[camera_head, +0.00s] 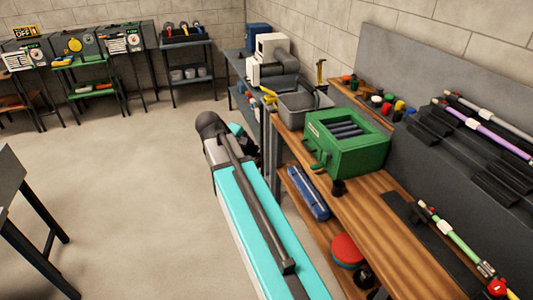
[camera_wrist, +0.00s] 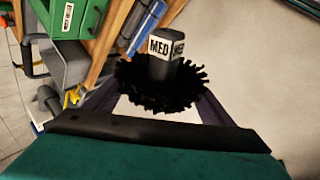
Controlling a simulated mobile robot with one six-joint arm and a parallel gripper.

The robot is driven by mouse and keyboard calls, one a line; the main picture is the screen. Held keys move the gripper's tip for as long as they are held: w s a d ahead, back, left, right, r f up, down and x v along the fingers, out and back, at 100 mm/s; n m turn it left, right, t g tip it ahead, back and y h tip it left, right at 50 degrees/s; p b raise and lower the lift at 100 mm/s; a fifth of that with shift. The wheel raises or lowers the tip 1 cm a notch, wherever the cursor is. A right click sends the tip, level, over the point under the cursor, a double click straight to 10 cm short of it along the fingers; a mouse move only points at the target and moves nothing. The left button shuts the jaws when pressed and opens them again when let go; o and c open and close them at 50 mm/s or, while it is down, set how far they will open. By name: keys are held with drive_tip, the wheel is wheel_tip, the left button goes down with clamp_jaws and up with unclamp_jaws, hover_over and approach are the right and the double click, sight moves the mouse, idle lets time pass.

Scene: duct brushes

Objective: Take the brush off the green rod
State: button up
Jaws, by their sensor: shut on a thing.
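A black brush (camera_wrist: 163,82) with a round ring of bristles and a grey hub marked MED is in the wrist view. My gripper (camera_wrist: 160,96) is shut on it, with one dark finger on each side of the bristles. In the head view the green rod (camera_head: 455,240) lies slanted at the lower right of the bench, with light fittings and a red knob (camera_head: 497,287) at its near end. I see no black bristles on the visible part of this rod.
The wooden bench (camera_head: 365,225) carries a green box (camera_head: 350,150) with dark rollers. A grey bin (camera_head: 303,104) stands beyond it. Purple and grey rods (camera_head: 490,130) rest on the back panel at right. The floor (camera_head: 110,180) at left is clear beside a dark table (camera_head: 20,215).

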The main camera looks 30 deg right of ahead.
drive_tip(key=a+f+n+t+b, duration=0.1)
drive_tip(key=a+f+n+b, duration=0.1)
drive_tip(key=a, duration=1.9)
drive_tip(key=shift+a+f, duration=0.15)
drive_tip(key=shift+a, duration=0.15)
drive_tip(key=shift+s+d, duration=0.1)
drive_tip(key=shift+d, duration=0.05)
